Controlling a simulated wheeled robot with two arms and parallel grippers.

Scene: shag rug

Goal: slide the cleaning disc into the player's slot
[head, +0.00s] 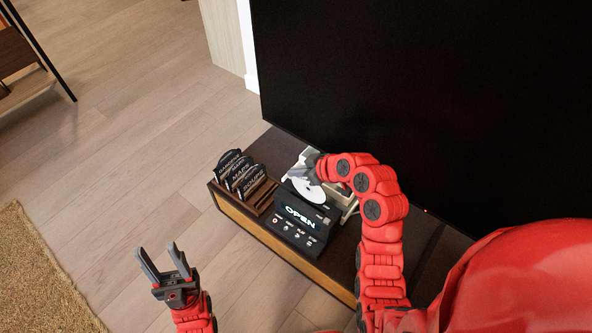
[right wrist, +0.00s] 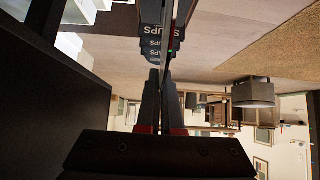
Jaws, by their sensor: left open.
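The black player (head: 300,228) stands on the low cabinet, its display reading OPEN. The white cleaning disc (head: 303,192) shows just above and behind the player's top in the head view. My right gripper (head: 315,172) is at the disc's upper right edge. In the right wrist view its fingers (right wrist: 160,82) are closed together on a thin edge-on sheet, which appears to be the disc. The slot itself is hard to make out, and whether the disc touches the player cannot be told. My left gripper (head: 165,268) is open and empty, left of the cabinet above the floor.
A wooden rack (head: 262,192) with dark labelled cases (head: 240,172) stands directly left of the player. A pale box (head: 345,199) sits behind the player, partly hidden by my right arm. A large black screen (head: 430,100) rises behind the cabinet (head: 270,240).

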